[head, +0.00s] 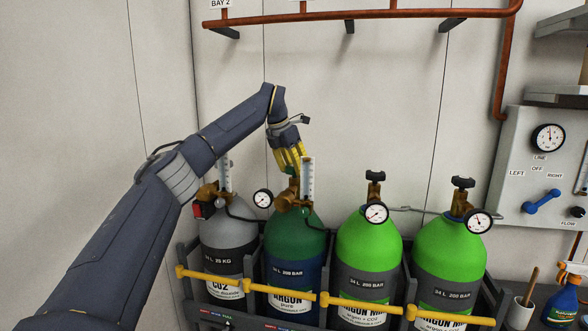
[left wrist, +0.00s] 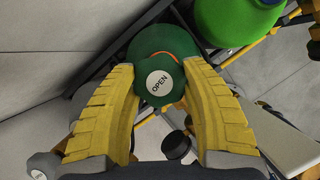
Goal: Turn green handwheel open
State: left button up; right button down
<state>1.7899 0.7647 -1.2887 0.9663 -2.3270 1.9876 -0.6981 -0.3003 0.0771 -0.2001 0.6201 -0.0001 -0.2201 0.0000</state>
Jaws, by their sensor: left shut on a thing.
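The green handwheel (left wrist: 176,69) has a white OPEN label on its top and sits between the yellow fingers of my left gripper (left wrist: 160,95) in the left wrist view. In the head view my left gripper (head: 290,163) reaches down from above onto the valve of the dark green argon cylinder (head: 294,237). It is shut on the handwheel, which is mostly hidden by the fingers there. My right gripper is in neither view.
A flow tube (head: 308,180) and a gauge (head: 263,198) stand close to the gripper. A grey CO2 cylinder (head: 221,233) is on the left, and two bright green cylinders with gauges are on the right. A yellow bar (head: 292,293) crosses the rack front.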

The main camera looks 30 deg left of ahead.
pick_arm(q)
jog(key=n+y, duration=0.2)
jog(key=n, duration=0.3)
jog(key=shift+d+n, duration=0.1)
jog(key=shift+n, duration=0.2)
jog(key=n+y, duration=0.1)
jog(key=n, duration=0.1)
jog(key=n+g+y, duration=0.1)
jog(key=n, duration=0.2)
jog(key=n+g, duration=0.1)
jog(key=n, duration=0.2)
jog(key=n+y, duration=0.1)
jog(key=n, duration=0.2)
jog(key=shift+w+g, duration=0.1)
jog(key=shift+g, duration=0.3)
jog(key=shift+f+n+g+y, duration=0.15)
jog(key=shift+n+g, duration=0.25)
jog(key=shift+n, duration=0.7)
jog(key=shift+r+n+g+y, duration=0.1)
jog(key=shift+n+g+y, duration=0.25)
jog(key=shift+n, duration=0.75)
jog(key=shift+n+g, duration=0.25)
jog(key=shift+n, duration=0.05)
jog(key=o, duration=1.3)
jog(key=shift+c, duration=0.2)
jog(key=shift+o, duration=0.2)
jog(key=shift+d, duration=0.1)
